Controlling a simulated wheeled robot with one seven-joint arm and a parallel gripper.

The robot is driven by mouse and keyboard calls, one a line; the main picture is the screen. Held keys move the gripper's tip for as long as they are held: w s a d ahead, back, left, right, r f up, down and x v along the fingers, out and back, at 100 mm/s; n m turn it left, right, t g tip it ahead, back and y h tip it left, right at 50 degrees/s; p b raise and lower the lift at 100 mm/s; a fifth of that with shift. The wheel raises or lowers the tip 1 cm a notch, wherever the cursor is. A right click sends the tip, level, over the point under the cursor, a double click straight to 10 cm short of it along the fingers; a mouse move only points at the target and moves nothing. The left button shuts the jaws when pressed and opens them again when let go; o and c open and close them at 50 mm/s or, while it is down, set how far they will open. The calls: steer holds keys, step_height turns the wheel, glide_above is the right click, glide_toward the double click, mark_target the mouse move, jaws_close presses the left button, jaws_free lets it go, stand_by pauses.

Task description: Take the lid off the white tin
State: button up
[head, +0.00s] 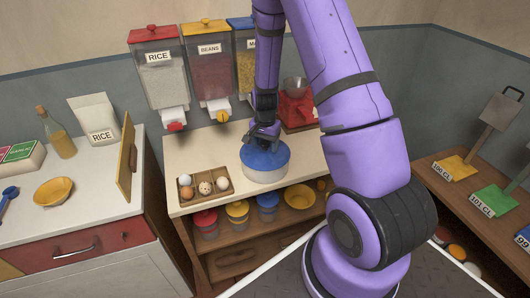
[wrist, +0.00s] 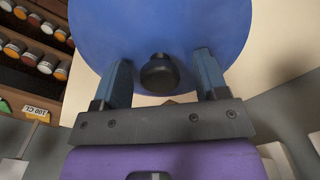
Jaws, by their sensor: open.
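The white tin (head: 266,175) stands on the pale counter top below the dispensers. Its blue lid (head: 265,160) is on it. In the wrist view the lid (wrist: 160,35) fills the upper middle, with a dark round knob (wrist: 159,73) near its centre. My gripper (head: 263,137) is above the lid. In the wrist view my gripper (wrist: 160,75) is open, one finger on each side of the knob, with visible gaps. I cannot tell whether the fingertips touch the lid.
An egg tray (head: 208,193) with several eggs sits just left of the tin. Dispensers (head: 211,72) hang behind it, and a red scale (head: 298,108) stands behind on the right. A little counter is free in front.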

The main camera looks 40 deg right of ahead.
steer(key=c, duration=1)
steer(key=shift+c, duration=0.2)
steer(key=shift+r, duration=0.2)
